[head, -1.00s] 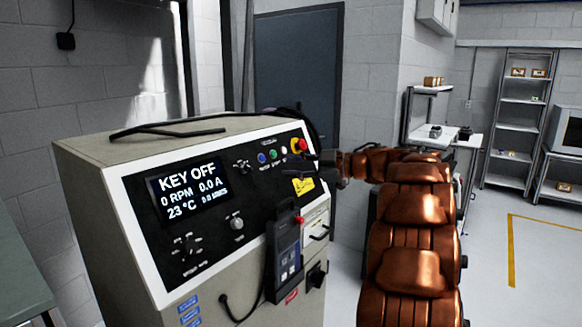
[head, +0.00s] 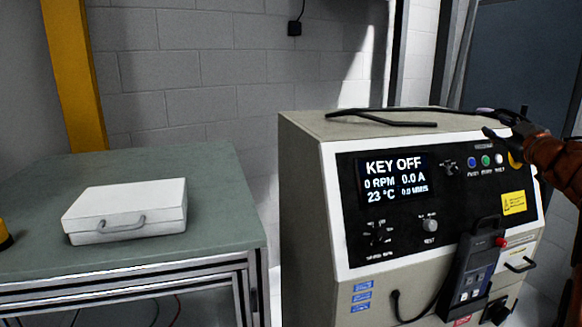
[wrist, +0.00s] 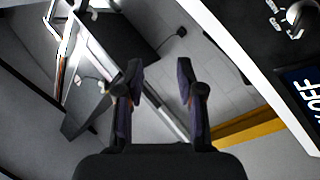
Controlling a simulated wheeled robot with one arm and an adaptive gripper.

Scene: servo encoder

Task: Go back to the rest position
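My gripper (head: 508,130) is at the right of the head view, in front of the upper right part of the control cabinet's panel. The wrist view shows my gripper (wrist: 158,85) with its two fingers apart and nothing between them. The cabinet (head: 308,190) is beige with a black panel, and its screen (head: 393,180) reads KEY OFF, 0 RPM, 0.0 A, 23 °C. Part of the screen (wrist: 302,88) and a knob (wrist: 300,15) show at the right of the wrist view. My copper-coloured arm enters from the right edge.
A green-topped table (head: 205,225) with a white case (head: 130,212) stands left of the cabinet. A handheld unit (head: 470,268) hangs on the cabinet front. A black cable (head: 385,118) lies on the cabinet top. A yellow post (head: 75,75) stands behind the table.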

